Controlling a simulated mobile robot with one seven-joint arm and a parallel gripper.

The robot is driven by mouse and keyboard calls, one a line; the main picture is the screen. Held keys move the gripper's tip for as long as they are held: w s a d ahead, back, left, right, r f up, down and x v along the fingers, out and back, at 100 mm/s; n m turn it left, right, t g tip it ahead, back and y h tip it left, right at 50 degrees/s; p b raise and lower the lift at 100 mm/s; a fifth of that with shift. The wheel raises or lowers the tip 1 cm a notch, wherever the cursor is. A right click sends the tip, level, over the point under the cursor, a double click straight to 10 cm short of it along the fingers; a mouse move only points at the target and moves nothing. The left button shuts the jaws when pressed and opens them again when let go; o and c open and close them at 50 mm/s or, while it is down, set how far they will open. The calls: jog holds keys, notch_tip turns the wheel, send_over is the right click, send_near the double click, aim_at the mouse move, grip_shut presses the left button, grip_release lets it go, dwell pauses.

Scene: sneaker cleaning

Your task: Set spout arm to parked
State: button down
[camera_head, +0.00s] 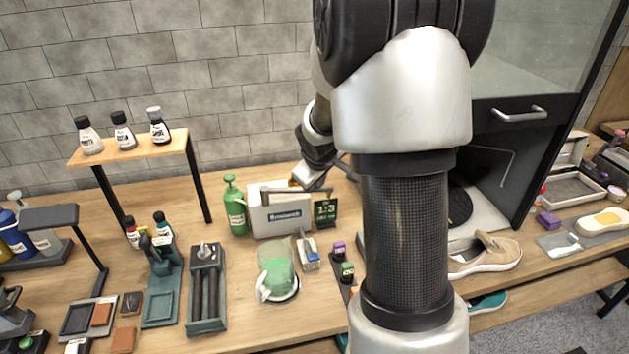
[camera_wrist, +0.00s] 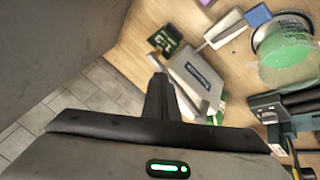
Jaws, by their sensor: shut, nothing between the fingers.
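A white-grey box-shaped unit (camera_head: 280,219) with a dark label stands at the back middle of the table, and it also shows in the wrist view (camera_wrist: 193,75). A grey bar (camera_head: 285,187) runs along its top; I cannot tell for sure whether this is the spout arm. My gripper (camera_head: 303,183) is at the top right of the unit. In the wrist view my gripper (camera_wrist: 158,78) has its fingers shut and empty, close beside the unit's edge. Whether they touch the bar is unclear. My arm covers much of the head view.
A green pump bottle (camera_head: 235,210) stands left of the unit and a dark "1:3" sign (camera_head: 325,211) right of it. A jug with green liquid (camera_head: 276,268) stands in front. A wooden shelf with bottles (camera_head: 133,143) is at left; a sneaker (camera_head: 486,255) is at right.

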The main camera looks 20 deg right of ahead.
jog(key=shift+w+d+r, duration=0.1)
jog(key=shift+w+d, duration=0.2)
jog(key=shift+w, duration=0.1)
jog(key=shift+w, duration=0.15)
dwell(0.4)
